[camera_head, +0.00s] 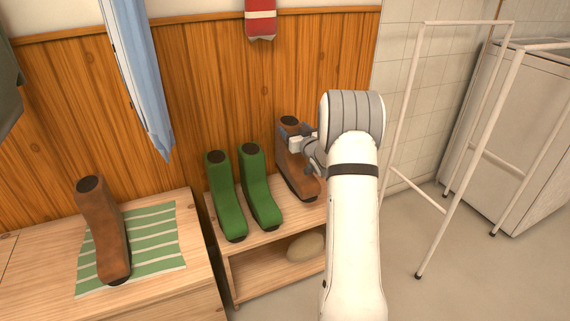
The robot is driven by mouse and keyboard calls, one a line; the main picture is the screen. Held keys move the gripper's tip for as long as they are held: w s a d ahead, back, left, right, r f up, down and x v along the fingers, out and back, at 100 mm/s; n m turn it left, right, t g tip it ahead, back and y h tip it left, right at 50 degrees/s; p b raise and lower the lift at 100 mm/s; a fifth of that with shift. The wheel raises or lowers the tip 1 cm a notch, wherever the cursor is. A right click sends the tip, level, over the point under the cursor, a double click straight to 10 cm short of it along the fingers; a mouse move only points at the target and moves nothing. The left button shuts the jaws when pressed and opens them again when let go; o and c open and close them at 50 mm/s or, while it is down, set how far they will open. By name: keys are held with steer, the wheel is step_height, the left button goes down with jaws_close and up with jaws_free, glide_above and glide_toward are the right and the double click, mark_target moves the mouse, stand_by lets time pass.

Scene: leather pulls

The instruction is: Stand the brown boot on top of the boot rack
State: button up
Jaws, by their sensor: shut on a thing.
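A brown boot (296,172) is upright over the right part of the boot rack's top (268,241), to the right of a pair of green boots. My gripper (298,144) is shut on its upper shaft, from the right side. The boot's sole looks at or very near the rack top; I cannot tell for sure whether it touches. My arm hides the rack's right end. A second brown boot (106,235) stands on a green striped mat (158,246) on the bench at the left.
Two green boots (226,197) (260,188) stand on the rack's top. A pale rounded thing (304,247) lies on its lower shelf. A white drying frame (404,110) stands at the right. A blue cloth (140,75) hangs above the bench (180,298).

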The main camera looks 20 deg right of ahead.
mark_target(292, 162)
steer(key=shift+w+a+f+b, duration=0.15)
steer(key=shift+f+b, duration=0.45)
steer(key=shift+f, duration=1.15)
steer(key=shift+a+f+b, duration=0.25)
steer(key=shift+f+b, duration=0.3)
steer(key=shift+f, duration=1.25)
steer(key=shift+f, duration=0.15)
steer(key=o, duration=1.9)
steer(key=shift+o, duration=0.2)
